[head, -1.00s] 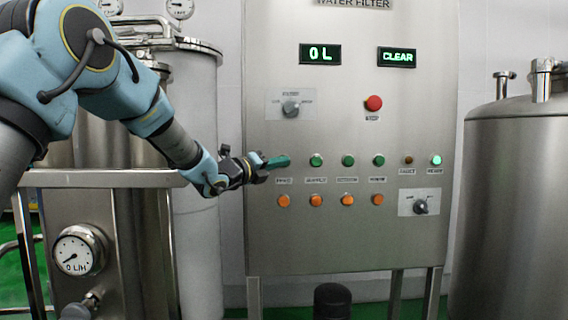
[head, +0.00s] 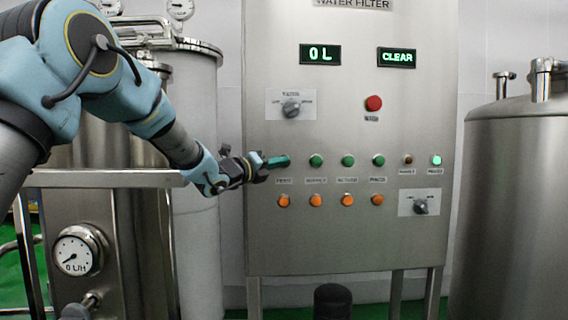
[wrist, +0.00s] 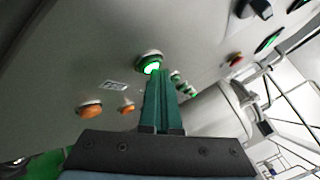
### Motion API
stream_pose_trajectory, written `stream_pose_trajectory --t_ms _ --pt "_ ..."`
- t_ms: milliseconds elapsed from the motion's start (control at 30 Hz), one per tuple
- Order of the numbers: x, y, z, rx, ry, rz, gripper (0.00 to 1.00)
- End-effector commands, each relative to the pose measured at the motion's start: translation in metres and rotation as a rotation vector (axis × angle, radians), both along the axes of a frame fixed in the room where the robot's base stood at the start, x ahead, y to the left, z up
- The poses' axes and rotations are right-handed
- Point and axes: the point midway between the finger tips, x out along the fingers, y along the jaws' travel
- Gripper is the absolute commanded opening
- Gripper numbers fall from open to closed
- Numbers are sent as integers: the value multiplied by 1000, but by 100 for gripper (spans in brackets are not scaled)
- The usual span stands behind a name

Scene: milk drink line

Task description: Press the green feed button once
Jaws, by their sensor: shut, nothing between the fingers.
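The control panel (head: 340,235) carries a row of green buttons. The leftmost one, above a label too blurred to read surely, is hidden behind my fingertips in the head view. In the wrist view a green button (wrist: 149,63) with a bright lit centre is right at the fingertips. My gripper (head: 285,161) is shut and empty, its green fingers side by side and pointing at the panel. In the wrist view the fingertips (wrist: 158,73) overlap the button's lower edge. I cannot tell if they touch it or if it is pushed in.
More green buttons (head: 316,160) stand to the right, with orange buttons (head: 284,200) below. A red button (head: 373,103) and selector knobs sit nearby. Displays read "0 L" (head: 320,54) and "CLEAR" (head: 397,57). A lit green lamp (head: 437,160) is at right. A metal rail (head: 100,178) runs under my arm.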

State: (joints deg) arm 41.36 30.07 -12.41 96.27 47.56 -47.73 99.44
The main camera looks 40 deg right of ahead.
Motion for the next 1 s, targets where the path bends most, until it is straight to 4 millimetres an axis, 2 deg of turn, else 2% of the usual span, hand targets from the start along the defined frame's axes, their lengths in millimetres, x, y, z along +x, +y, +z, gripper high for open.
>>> stream_pose_trajectory --t_ms 400,767,1000 --pt "-12 10 -2 -1 0 0 0" --pt "-13 11 0 -1 0 1 0" --pt "-28 24 -4 -1 -1 1 0"
